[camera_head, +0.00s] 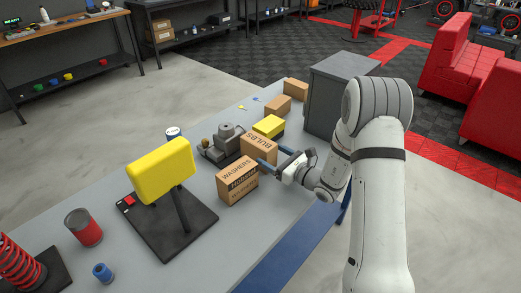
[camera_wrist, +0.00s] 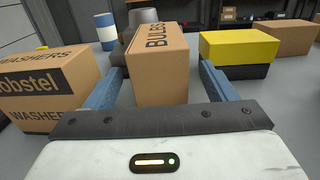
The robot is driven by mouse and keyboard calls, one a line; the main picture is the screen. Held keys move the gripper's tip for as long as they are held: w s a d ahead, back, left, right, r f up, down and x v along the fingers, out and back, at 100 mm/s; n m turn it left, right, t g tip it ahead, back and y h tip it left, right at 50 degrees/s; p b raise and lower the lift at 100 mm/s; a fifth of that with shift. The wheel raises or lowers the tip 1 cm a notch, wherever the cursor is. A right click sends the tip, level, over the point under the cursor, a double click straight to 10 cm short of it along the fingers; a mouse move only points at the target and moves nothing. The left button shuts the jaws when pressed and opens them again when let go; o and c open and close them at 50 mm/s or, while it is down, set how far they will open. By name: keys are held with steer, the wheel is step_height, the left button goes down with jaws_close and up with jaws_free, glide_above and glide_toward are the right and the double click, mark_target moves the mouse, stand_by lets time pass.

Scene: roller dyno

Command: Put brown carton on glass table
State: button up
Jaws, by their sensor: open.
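Several brown cartons stand on a grey workbench. The one labelled BULBS (camera_head: 259,149) is upright in front of my gripper (camera_head: 272,158). In the wrist view the BULBS carton (camera_wrist: 158,75) stands between my two blue fingers, which are open on either side of it. I cannot tell whether either finger touches it. Its lower front is hidden by my gripper body. A second carton, labelled WASHERS (camera_head: 237,180), stands close to its left, and it also shows in the wrist view (camera_wrist: 45,90). I see no glass table in either view.
A yellow-topped black box (camera_head: 268,127) and smaller brown cartons (camera_head: 277,105) stand farther back, before a grey cabinet (camera_head: 340,85). A yellow panel on a stand (camera_head: 162,170) and a red-and-grey can (camera_head: 84,227) are at left. Bare workbench (camera_head: 265,210) lies in front.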

mark_target(260, 150)
steer(key=p+x, duration=0.1)
steer(key=x, duration=0.4)
steer(key=shift+w+a+f, duration=0.15)
steer(key=shift+a+f, duration=0.05)
steer(key=shift+a, duration=0.05)
steer(key=c, duration=1.3)
